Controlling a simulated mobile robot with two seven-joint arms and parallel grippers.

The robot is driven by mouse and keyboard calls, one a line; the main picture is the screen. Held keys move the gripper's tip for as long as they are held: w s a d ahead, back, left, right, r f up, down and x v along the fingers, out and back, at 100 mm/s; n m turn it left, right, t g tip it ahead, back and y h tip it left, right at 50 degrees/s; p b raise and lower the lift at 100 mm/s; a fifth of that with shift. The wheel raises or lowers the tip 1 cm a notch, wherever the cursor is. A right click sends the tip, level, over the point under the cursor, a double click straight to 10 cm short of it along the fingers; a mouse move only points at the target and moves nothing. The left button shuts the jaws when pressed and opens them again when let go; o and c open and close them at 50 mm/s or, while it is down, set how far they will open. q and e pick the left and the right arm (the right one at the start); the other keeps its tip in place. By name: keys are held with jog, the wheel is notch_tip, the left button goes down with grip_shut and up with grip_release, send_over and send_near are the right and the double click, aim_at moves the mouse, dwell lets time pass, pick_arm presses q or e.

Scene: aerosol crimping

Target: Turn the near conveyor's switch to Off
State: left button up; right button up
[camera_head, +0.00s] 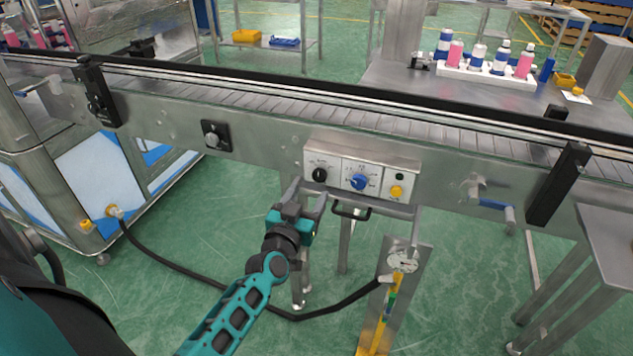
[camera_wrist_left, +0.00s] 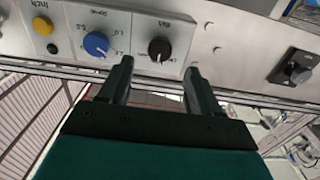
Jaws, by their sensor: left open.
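The near conveyor (camera_head: 260,148) runs across the view with a metal control box (camera_head: 341,165) on its side. The box carries a black switch knob (camera_head: 320,174) at left, a blue dial (camera_head: 359,182) in the middle and a yellow button (camera_head: 396,191) at right. In the left wrist view the black knob (camera_wrist_left: 160,49) stands beyond and between the fingertips. My left gripper (camera_head: 308,196) is open and empty, just below and in front of the black knob; its fingers (camera_wrist_left: 158,75) appear apart from it. The knob's setting is too small to read. My right gripper does not show.
A black handle (camera_head: 351,212) hangs under the control box. A gauge (camera_head: 402,261) on a post stands below right, with a black hose running left. Another black knob (camera_head: 212,140) sits left on the conveyor side. A metal table (camera_head: 608,240) stands at right.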

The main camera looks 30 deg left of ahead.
aim_at(319, 178)
pick_arm(q)
jog(key=x, duration=0.6)
jog(key=shift+w+b, duration=0.1)
jog(key=shift+b, duration=0.3)
jog(key=c, duration=1)
jog(key=shift+c, duration=0.2)
jog(key=n, duration=0.4)
jog(key=shift+n, duration=0.3)
jog(key=n, duration=0.5)
jog(key=shift+n, duration=0.3)
